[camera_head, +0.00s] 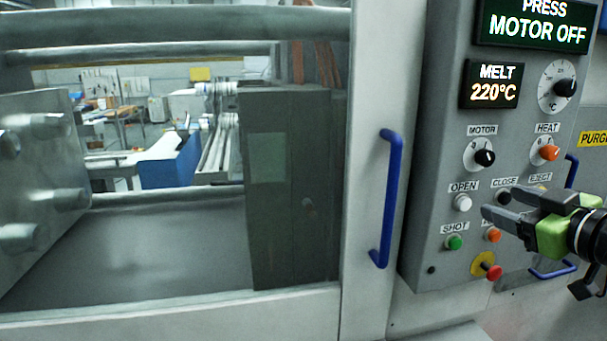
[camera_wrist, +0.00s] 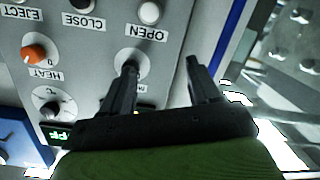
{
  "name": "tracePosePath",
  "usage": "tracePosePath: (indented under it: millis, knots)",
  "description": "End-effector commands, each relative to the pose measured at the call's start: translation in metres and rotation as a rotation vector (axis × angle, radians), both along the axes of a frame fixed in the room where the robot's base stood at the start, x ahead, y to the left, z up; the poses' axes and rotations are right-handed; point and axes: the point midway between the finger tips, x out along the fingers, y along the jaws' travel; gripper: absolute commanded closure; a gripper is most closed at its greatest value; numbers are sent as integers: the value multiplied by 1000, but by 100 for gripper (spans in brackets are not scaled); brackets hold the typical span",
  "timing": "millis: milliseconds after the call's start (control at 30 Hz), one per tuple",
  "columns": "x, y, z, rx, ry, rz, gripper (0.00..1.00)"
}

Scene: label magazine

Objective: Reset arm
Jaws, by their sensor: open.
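My gripper (camera_head: 494,204) is at the right in the head view, its fingers pointing left in front of the control panel (camera_head: 418,225). In the wrist view my gripper (camera_wrist: 161,68) has its two fingers apart with nothing between them. The left finger there covers most of the MOTOR knob; I cannot tell whether it touches. In the head view the MOTOR knob (camera_head: 484,157) is black and in full view, and my gripper partly hides the lower buttons.
The display (camera_head: 533,30) reads PRESS MOTOR OFF; the melt display (camera_head: 494,85) reads 220°C. An orange HEAT knob (camera_head: 549,153), white OPEN button (camera_head: 462,202), green SHOT button (camera_head: 454,242) and red button (camera_head: 494,272) are nearby. A blue door handle (camera_head: 387,200) stands out left of the panel.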

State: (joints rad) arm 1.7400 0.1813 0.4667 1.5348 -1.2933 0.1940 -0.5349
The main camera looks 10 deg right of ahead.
Motion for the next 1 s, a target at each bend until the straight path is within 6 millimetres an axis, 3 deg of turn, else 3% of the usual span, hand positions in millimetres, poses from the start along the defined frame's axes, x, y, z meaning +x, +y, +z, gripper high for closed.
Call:
tracePosePath:
  millis: [33,100,200,267,300,433,600,933,1000]
  knots:
    - [24,34,-15,22,82,24,39]
    - [44,72,-39,59,199,21,39]
    - [51,130,-72,97,359,0,39]
    - [44,163,-91,113,447,-23,39]
    - [34,184,-103,124,503,-40,39]
    - [-14,233,-139,165,648,-109,39]
    - [-77,259,-173,219,767,-182,39]
    - [-167,262,-229,309,927,-262,39]
    - [-167,260,-209,315,930,-273,39]
